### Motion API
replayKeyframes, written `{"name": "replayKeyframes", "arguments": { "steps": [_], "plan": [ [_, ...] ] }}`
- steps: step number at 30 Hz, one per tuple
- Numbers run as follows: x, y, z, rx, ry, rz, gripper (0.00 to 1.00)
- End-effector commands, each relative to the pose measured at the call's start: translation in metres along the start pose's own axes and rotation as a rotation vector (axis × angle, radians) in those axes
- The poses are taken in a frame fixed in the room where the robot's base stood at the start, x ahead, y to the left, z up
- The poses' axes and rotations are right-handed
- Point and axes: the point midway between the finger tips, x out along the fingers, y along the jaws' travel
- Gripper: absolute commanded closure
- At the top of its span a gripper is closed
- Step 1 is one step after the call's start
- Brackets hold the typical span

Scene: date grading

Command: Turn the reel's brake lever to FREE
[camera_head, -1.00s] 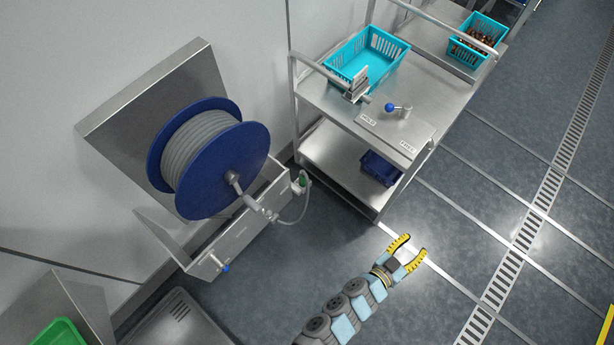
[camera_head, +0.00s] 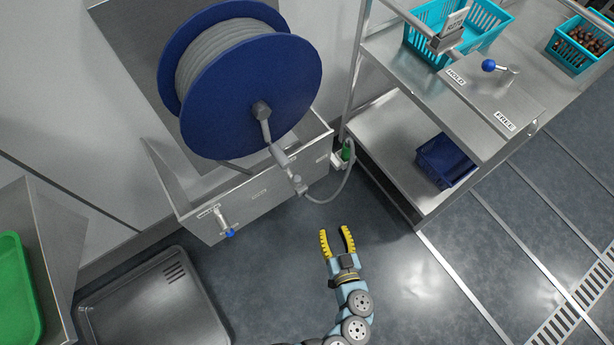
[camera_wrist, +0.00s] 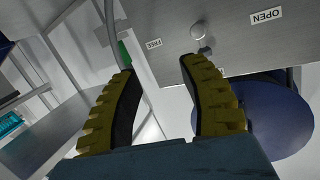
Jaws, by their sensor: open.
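The blue reel (camera_head: 235,95) with grey hose stands on the left above a steel trough (camera_head: 265,190). A short lever with a blue knob (camera_head: 230,233) is at the trough's front left, beside a small label too small to read. My gripper (camera_head: 337,238) is open and empty, in front of the trough and to the right of that knob. In the wrist view, a steel panel carries a FREE label (camera_wrist: 153,43) and an OPEN label (camera_wrist: 267,16). A pale round knob (camera_wrist: 198,32) sits between them, beyond the fingertips; I cannot tell which fitting it belongs to.
A steel cart (camera_head: 400,125) stands at the right. On top is another blue-knobbed lever (camera_head: 489,65) near HOLD and FREE labels. A grey arm (camera_head: 280,155) and a hose to a green fitting (camera_head: 347,150) hang before the trough. A floor tray (camera_head: 160,305) lies at lower left.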

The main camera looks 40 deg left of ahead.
Motion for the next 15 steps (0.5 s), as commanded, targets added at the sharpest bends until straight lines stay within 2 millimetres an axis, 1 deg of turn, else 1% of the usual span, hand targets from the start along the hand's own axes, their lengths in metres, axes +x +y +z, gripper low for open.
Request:
{"name": "replayKeyframes", "arguments": {
  "steps": [1,4,7,11,15],
  "plan": [
    [0.003,-0.007,0.007,-0.032,0.039,-0.041,0.57],
    [0.003,-0.024,0.000,-0.091,0.102,-0.113,0.57],
    [0.001,-0.035,-0.006,-0.130,0.143,-0.153,0.57],
    [0.003,-0.041,-0.011,-0.151,0.165,-0.176,0.57],
    [0.013,-0.044,-0.013,-0.152,0.167,-0.179,0.57]
  ]
}}
